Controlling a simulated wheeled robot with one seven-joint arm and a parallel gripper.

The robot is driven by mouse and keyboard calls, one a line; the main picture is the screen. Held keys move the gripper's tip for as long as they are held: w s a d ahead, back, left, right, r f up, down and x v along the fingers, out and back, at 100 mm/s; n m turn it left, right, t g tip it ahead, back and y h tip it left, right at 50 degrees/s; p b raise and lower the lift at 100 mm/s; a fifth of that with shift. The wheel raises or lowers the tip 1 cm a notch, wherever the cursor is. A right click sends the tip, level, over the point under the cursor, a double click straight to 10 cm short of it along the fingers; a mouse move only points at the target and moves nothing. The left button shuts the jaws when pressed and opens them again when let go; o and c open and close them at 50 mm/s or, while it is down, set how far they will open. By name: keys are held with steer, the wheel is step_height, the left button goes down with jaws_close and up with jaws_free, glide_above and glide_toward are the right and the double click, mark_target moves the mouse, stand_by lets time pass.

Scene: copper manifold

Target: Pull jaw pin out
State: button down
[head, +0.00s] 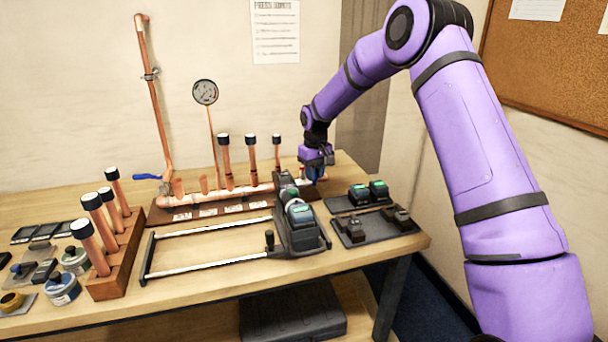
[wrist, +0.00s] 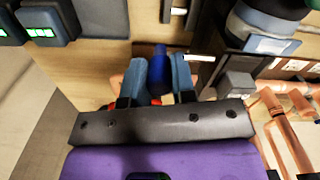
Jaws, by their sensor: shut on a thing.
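The press tool (head: 302,238), dark grey with green-lit parts, lies near the bench's right end, with two long bars reaching left. My gripper (head: 317,178) is low behind the tool, at the right end of the copper manifold (head: 215,197). In the wrist view my two blue-grey fingers (wrist: 171,78) are shut on a dark blue piece (wrist: 160,62). I cannot tell whether this piece is the jaw pin, and no jaw pin shows clearly elsewhere.
A tray with two green-lit batteries (head: 368,192) and a tray with dark jaw blocks (head: 376,225) are right of the tool. A pressure gauge (head: 205,92) and upright copper pipes rise from the manifold. A wooden rack (head: 122,262) holding copper tubes stands left.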

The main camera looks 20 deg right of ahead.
steer(key=shift+d, duration=0.65)
steer(key=c, duration=1.2)
jaws_free()
steer(key=shift+d, duration=0.15)
steer(key=shift+r, duration=0.1)
step_height(320, 180, up, 11)
steer(key=shift+f, duration=0.15)
